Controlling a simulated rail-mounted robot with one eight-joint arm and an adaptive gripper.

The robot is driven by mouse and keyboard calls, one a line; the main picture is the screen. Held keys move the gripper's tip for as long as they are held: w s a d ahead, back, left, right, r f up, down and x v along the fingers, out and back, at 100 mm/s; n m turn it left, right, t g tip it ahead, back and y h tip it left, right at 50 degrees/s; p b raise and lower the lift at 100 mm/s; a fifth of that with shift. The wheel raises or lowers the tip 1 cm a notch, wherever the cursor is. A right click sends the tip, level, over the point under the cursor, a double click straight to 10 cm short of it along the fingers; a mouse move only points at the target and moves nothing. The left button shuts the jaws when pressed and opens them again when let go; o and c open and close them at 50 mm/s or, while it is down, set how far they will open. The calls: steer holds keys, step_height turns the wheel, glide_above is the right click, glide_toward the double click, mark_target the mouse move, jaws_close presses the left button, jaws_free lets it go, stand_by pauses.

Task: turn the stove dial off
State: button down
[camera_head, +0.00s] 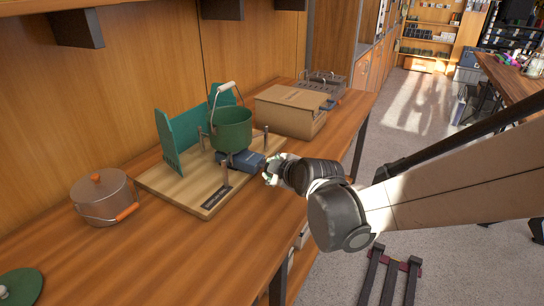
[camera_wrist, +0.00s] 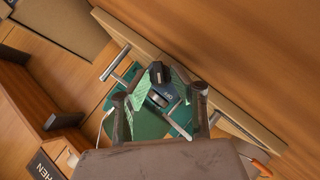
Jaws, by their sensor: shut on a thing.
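The camping stove's blue body (camera_head: 240,160) sits on a wooden board under a green pot (camera_head: 232,128) with a raised pale handle. My gripper (camera_head: 270,172) reaches in from the right, at the stove's right front end. In the wrist view my gripper (camera_wrist: 158,92) has its two green-padded fingers closed in around the small dark dial (camera_wrist: 158,73). Pale lettering shows by the dial, but the dial's exact angle is hard to tell. In the head view the dial is hidden by my gripper. The green pot (camera_wrist: 150,122) shows behind the fingers in the wrist view.
The wooden board (camera_head: 170,182) carries a green windscreen (camera_head: 184,133) and metal posts. A brown lidded pot (camera_head: 103,196) stands left, a green lid (camera_head: 22,286) lies front left. A cardboard box (camera_head: 291,110) and a wire rack (camera_head: 325,85) stand behind. The counter's front is clear.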

steer(key=shift+s+f+n+t+h+b, duration=0.1)
steer(key=shift+f+n+t+h+b, duration=0.15)
steer(key=shift+n+t+b, duration=0.55)
steer(key=shift+r+t+b, duration=0.1)
steer(key=shift+t+b, duration=0.2)
steer(key=c, duration=1.8)
jaws_free()
steer(key=shift+v, duration=5.95)
